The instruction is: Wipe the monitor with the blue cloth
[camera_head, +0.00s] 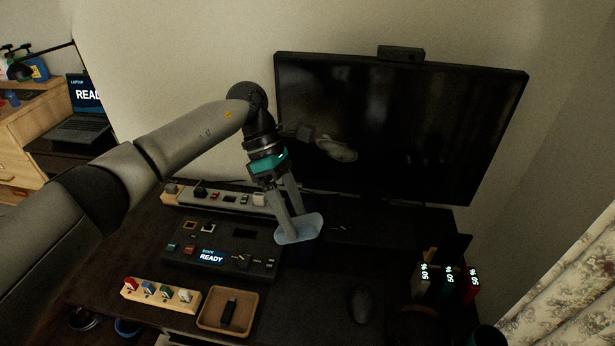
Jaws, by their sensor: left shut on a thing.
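The monitor (430,130) stands at the back of the dark desk, its black screen facing me and showing pale reflections. My left gripper (292,222) points down in front of the monitor's lower left part. It is shut on the blue cloth (299,230), a flat, pale blue oval piece at its fingertips. The cloth is held above the desk and looks apart from the screen. My right gripper is not in view.
A dark dock box (222,247) reading READY lies left of the cloth, with a power strip (225,196) behind it. A wooden tray (227,311), a block with plugs (160,294) and a mouse (360,304) lie in front. Boxes (447,284) stand at right.

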